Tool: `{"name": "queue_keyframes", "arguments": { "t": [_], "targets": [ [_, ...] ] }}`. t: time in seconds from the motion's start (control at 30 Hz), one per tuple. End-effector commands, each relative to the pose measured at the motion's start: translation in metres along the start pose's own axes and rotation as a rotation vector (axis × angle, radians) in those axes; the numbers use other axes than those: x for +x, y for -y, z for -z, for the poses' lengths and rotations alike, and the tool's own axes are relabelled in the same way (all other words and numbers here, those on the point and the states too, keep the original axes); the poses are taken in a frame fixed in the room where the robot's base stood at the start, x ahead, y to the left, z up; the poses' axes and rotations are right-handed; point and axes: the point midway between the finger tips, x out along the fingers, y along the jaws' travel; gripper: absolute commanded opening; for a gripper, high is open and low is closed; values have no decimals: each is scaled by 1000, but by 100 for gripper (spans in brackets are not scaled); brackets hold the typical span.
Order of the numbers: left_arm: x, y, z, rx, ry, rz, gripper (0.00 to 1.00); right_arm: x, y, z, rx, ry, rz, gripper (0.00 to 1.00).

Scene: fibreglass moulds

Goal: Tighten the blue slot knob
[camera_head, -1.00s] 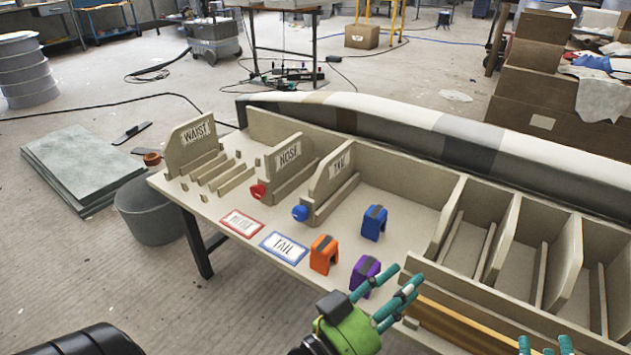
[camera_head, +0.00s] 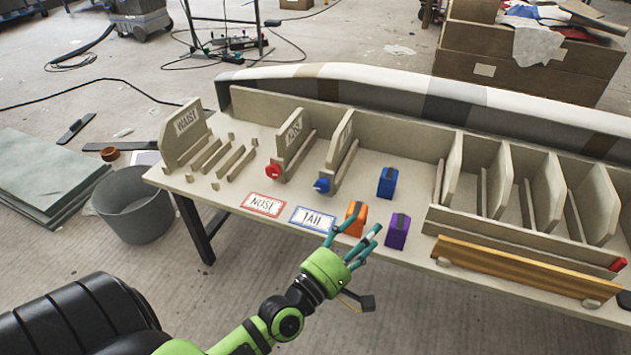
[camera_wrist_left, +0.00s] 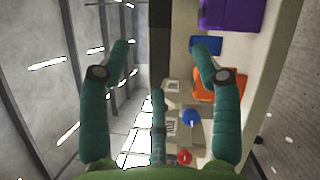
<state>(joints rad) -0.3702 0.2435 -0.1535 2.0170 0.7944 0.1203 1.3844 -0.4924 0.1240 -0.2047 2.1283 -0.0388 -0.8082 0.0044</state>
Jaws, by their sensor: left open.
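The blue slot knob (camera_head: 321,185) sits at the front end of the slot behind the TAIL card (camera_head: 312,219); it also shows in the left wrist view (camera_wrist_left: 191,117). A red knob (camera_head: 272,171) sits on the neighbouring slot to its left, behind the NOSE card (camera_head: 263,204). My left gripper (camera_head: 355,240) is open and empty. In the head view, it appears in front of the table edge, below and right of the blue knob, apart from it. Its fingers overlap the orange block (camera_head: 355,217) in the picture. My right gripper is out of view.
A purple block (camera_head: 398,231) and a blue block (camera_head: 387,182) stand on the table right of the blue knob. Slotted dividers (camera_head: 495,175) and a wooden strip (camera_head: 515,269) fill the table's right side. A grey bin (camera_head: 133,210) stands on the floor at left.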

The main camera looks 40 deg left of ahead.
Motion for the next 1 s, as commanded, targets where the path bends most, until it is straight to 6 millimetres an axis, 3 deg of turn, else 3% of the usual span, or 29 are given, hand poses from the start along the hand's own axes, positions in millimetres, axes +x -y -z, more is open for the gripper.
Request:
{"name": "queue_keyframes", "arguments": {
  "t": [0.1, 0.2, 0.4, 0.57, 1.0],
  "targets": [
    [4, -12, 55, -502, -128, -64, 64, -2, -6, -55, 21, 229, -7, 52],
    [0, -16, 96, -835, -213, -147, 64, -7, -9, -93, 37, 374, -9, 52],
    [-9, -19, 146, -1211, -301, -291, 64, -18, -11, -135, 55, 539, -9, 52],
    [-7, -20, 160, -1300, -317, -333, 64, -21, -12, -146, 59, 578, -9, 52],
    [47, -22, 184, -1302, -316, -331, 64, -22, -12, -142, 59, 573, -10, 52]
  ]
}}
